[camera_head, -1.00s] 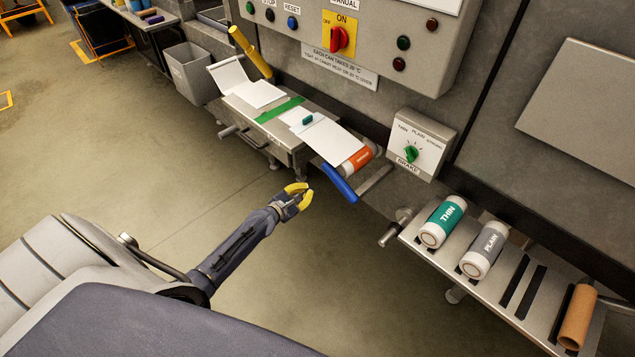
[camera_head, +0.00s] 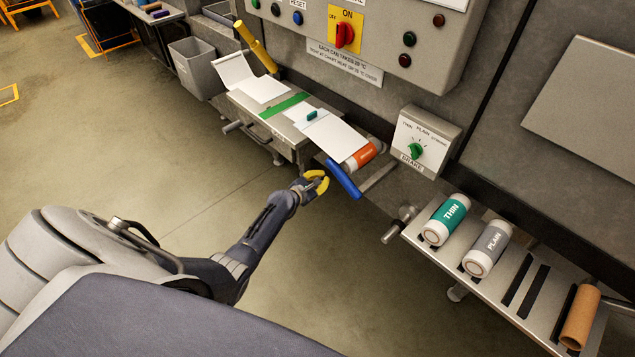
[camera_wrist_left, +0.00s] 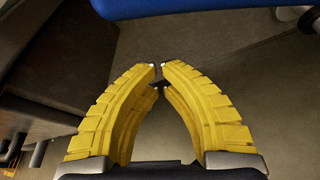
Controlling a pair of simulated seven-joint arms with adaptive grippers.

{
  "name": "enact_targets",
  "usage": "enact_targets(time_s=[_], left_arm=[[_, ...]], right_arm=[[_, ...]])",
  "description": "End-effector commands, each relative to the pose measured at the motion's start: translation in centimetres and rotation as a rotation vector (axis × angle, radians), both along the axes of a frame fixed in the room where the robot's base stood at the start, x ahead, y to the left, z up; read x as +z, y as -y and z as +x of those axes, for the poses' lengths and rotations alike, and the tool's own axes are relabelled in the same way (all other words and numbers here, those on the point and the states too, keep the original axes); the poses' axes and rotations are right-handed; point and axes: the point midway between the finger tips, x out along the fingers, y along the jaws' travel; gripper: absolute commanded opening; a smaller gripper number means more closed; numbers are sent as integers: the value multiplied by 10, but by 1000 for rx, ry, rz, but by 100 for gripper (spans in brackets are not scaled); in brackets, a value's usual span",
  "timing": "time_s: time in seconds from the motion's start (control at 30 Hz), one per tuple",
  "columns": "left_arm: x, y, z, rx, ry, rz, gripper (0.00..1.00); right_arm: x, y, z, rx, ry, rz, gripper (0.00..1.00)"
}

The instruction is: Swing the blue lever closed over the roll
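The blue lever (camera_head: 342,179) sticks out at the near end of the machine, beside the orange-labelled roll (camera_head: 363,156). The white sheet runs down to this roll. The lever lies beside the roll, not over it. My left gripper (camera_head: 321,182) is just left of and slightly below the lever in the head view, apart from it. In the left wrist view its yellow fingers (camera_wrist_left: 159,66) are drawn together with their tips almost meeting and nothing between them. A blue bar (camera_wrist_left: 200,8), apparently the lever, crosses the top of that view beyond the fingertips. My right gripper is not in view.
A metal arm (camera_head: 378,178) juts out right of the lever. The brake box (camera_head: 424,142) is on the wall. A rack (camera_head: 455,262) at right holds a green THIN roll (camera_head: 447,220), a grey PLAIN roll (camera_head: 487,248) and a brown tube (camera_head: 580,317). The floor at left is open.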

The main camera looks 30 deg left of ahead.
Motion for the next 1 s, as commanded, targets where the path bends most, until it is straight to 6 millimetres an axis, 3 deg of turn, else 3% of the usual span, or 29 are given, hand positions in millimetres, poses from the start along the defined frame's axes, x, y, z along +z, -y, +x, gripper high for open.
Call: enact_targets(time_s=[0.13,1.0], left_arm=[[-2,4,11,-1,1,-6,0],[32,20,5,-3,2,-1,0]], right_arm=[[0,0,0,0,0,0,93],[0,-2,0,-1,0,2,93]])
